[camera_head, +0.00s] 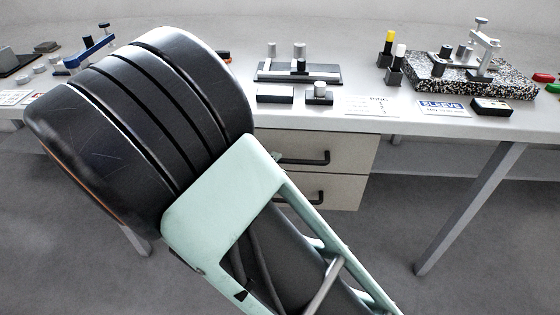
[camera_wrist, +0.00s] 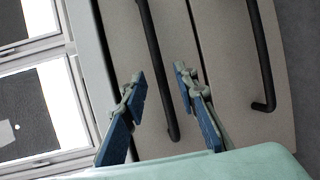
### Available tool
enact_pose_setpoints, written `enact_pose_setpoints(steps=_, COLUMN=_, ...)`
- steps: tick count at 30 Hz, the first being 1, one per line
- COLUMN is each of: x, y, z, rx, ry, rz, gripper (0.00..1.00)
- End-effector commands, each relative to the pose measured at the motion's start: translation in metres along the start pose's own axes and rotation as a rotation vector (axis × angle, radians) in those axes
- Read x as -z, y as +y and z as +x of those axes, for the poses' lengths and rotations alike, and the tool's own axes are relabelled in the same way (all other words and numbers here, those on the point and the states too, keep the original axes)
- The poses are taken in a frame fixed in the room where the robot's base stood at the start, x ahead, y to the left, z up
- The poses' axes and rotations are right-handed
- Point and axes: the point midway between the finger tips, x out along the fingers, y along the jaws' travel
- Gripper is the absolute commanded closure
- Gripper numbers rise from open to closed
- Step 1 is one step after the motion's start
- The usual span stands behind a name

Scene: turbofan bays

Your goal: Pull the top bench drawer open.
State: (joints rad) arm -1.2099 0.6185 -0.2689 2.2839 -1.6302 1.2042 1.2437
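The top bench drawer (camera_head: 348,152) is a beige front under the worktop with a black bar handle (camera_head: 312,159). It looks shut, roughly flush with the drawer below. My arm hides its left part in the head view. In the wrist view the drawer front (camera_wrist: 122,50) is close and turned on its side, with its handle (camera_wrist: 155,50) running down the picture. My gripper (camera_wrist: 160,78) is open, with one blue-padded finger on each side of this handle. Gaps show between the fingers and the bar; the depth between them is unclear.
The lower drawer (camera_head: 345,192) has a similar handle, which also shows in the wrist view (camera_wrist: 262,60). The worktop (camera_head: 385,122) above carries fixtures, blocks and labels. A bench leg (camera_head: 470,210) stands at the right. The floor (camera_head: 395,215) right of the drawers looks clear.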

Motion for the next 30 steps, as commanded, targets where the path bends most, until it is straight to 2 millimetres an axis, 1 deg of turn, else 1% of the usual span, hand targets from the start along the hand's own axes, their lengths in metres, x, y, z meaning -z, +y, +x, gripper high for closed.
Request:
enact_pose_setpoints(steps=1, x=-0.001, y=-0.002, z=0.010, rx=-0.001, ry=-0.003, rz=0.000, gripper=0.73)
enact_pose_setpoints(steps=3, x=-0.001, y=-0.001, z=0.021, rx=-0.001, ry=-0.003, rz=0.000, gripper=0.73)
enact_pose_setpoints(steps=6, x=0.000, y=-0.001, z=0.033, rx=0.000, ry=0.000, rz=0.000, gripper=0.73)
enact_pose_setpoints(steps=9, x=0.000, y=0.000, z=0.040, rx=-0.001, ry=-0.002, rz=0.001, gripper=0.73)
enact_pose_setpoints(steps=12, x=0.000, y=0.000, z=0.043, rx=0.000, ry=0.000, rz=0.000, gripper=0.73)
enact_pose_setpoints(steps=19, x=0.000, y=0.000, z=0.043, rx=0.000, ry=0.000, rz=0.000, gripper=0.73)
enact_pose_setpoints(steps=26, x=0.000, y=0.000, z=0.043, rx=0.000, ry=0.000, rz=0.000, gripper=0.98)
enact_pose_setpoints(steps=27, x=0.000, y=0.000, z=0.043, rx=0.000, ry=0.000, rz=0.000, gripper=1.00)
enact_pose_setpoints(steps=30, x=0.000, y=0.000, z=0.043, rx=0.000, ry=0.000, rz=0.000, gripper=1.00)
